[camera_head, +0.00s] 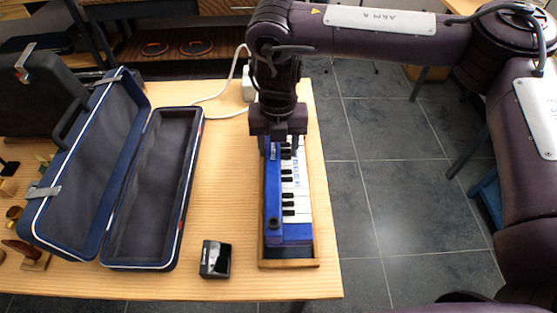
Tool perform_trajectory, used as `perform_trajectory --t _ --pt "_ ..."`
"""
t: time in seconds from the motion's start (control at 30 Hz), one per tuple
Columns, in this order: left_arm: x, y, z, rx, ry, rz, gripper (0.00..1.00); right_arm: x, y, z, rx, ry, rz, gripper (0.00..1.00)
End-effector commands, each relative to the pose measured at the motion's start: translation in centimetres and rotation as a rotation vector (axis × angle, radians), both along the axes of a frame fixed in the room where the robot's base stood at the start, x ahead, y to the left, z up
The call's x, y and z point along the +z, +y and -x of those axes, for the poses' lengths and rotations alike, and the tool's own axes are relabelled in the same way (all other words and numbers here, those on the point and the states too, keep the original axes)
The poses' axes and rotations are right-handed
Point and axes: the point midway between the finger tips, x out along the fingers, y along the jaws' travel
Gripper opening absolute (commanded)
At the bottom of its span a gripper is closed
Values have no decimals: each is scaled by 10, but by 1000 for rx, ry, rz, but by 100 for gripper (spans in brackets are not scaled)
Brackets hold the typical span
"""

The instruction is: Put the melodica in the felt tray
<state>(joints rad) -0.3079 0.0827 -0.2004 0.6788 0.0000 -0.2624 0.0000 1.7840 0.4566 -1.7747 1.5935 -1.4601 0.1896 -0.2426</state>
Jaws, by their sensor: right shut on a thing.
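The blue melodica (274,225), with black and white keys, lies lengthwise within the outline of the wooden-rimmed felt tray (289,263) on the right side of the table. Dark lining shows at the tray's near end. My right gripper (278,143) points down over the far part of the melodica and is shut on it. The gripper and arm hide the melodica's far end. I cannot tell whether the melodica touches the tray floor. My left gripper is not in view.
An open dark blue case (198,140) stands on the wooden table (228,180) to the left. A small black box (215,259) sits between case and tray. A white cable and adapter (249,84) lie at the back. Small objects stand at the far left.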

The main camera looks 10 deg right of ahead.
Motion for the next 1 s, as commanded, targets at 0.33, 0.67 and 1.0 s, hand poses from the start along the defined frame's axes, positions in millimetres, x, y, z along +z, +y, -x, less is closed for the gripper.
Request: perform_trajectory --t 0.33,0.67,1.0 --pt "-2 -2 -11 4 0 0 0 -35 0 0 -1 -1 -3 3" --pt "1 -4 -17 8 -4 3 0 -46 0 -1 -1 -3 -1 3" --pt "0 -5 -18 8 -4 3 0 -50 0 0 -1 -1 0 68"
